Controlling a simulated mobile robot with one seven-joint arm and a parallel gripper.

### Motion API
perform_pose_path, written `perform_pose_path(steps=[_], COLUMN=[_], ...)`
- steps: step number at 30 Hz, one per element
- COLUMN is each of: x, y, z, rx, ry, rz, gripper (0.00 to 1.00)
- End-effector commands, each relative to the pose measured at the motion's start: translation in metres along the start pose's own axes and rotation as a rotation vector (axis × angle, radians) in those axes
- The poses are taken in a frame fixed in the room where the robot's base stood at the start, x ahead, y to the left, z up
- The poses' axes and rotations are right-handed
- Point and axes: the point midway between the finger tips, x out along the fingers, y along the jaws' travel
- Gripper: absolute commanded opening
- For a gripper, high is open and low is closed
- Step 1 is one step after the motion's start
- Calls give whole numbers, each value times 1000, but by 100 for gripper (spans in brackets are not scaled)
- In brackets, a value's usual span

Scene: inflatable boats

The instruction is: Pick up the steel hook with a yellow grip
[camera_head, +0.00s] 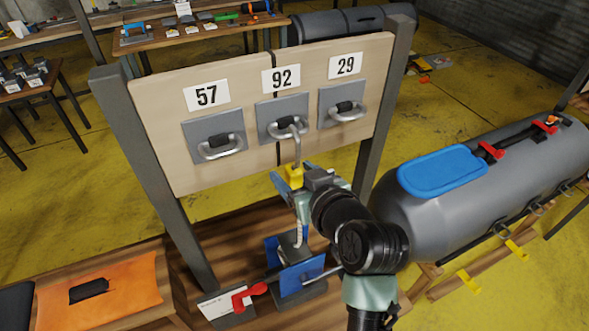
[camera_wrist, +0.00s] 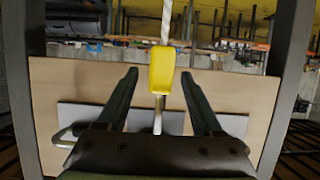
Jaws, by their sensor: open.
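The steel hook with a yellow grip (camera_head: 294,173) hangs upright in front of the board, below the metal handle of panel 92 (camera_head: 283,119). Its steel shank (camera_head: 297,146) reaches up to that handle and looks hooked over it. In the wrist view, the yellow grip (camera_wrist: 162,68) lies between the two fingers of my gripper (camera_wrist: 159,74), with a visible gap on each side. My gripper (camera_head: 292,183) is open at the yellow grip. A white rope (camera_head: 300,232) runs down from the hook.
Panels 57 (camera_head: 214,141) and 29 (camera_head: 343,104) flank panel 92 on the board, each with a metal handle. Dark posts (camera_head: 152,180) frame the board. A grey inflatable tube (camera_head: 480,185) lies at right. A blue holder (camera_head: 300,278) and red clip (camera_head: 249,296) stand below.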

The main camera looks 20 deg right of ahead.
Motion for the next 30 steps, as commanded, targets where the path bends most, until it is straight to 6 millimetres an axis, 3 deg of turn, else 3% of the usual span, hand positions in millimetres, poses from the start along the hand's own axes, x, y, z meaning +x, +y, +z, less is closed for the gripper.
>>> perform_pose_path(steps=[2, 12, 30], x=[0, 0, -4], y=[0, 0, 0], z=[0, 0, -10], rx=[0, 0, -2], ry=[1, 1, 6], rz=[0, 0, 0], gripper=[62, 1, 0])
